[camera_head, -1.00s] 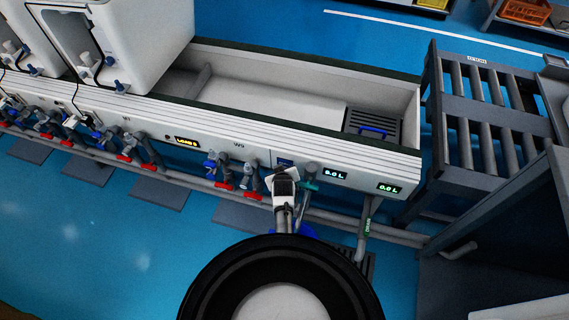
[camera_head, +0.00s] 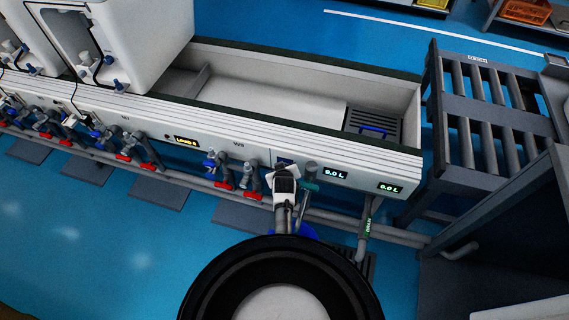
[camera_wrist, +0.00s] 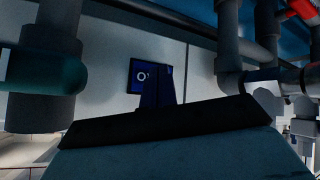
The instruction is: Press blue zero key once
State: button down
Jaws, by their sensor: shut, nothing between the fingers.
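The blue key with a white zero (camera_wrist: 142,77) is on the pale wall panel in the wrist view. In the head view, the small blue key area (camera_head: 285,162) is on the front of the long grey bench, just above my gripper. My gripper (camera_head: 283,172) is at the bench front. Its dark shut fingers (camera_wrist: 165,86) stand close in front of the key in the wrist view, covering its lower right part. Nothing is between them. I cannot tell whether the fingertips touch the key.
A grey pipe with a teal collar (camera_wrist: 55,75) is left of the fingers in the wrist view. More pipes (camera_wrist: 232,55) stand to the right. Red-handled valves (camera_head: 222,184) line the bench front. Two lit displays (camera_head: 335,173) are right of the key.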

jog(key=shift+w+d+b, duration=0.1)
jog(key=shift+w+b, duration=0.25)
dwell(0.5)
jog(key=shift+s, duration=0.1)
jog(key=shift+s+a+p, duration=0.25)
jog(key=shift+s+p, duration=0.45)
jog(key=shift+p, duration=0.05)
jog(key=s+p, duration=0.1)
jog(key=s+a+p, duration=0.1)
jog(key=s, duration=0.1)
jog(key=s+p, duration=0.1)
jog(key=shift+s+a+p, duration=0.25)
jog(key=shift+s+p, duration=0.1)
jog(key=shift+p, duration=0.05)
dwell(0.8)
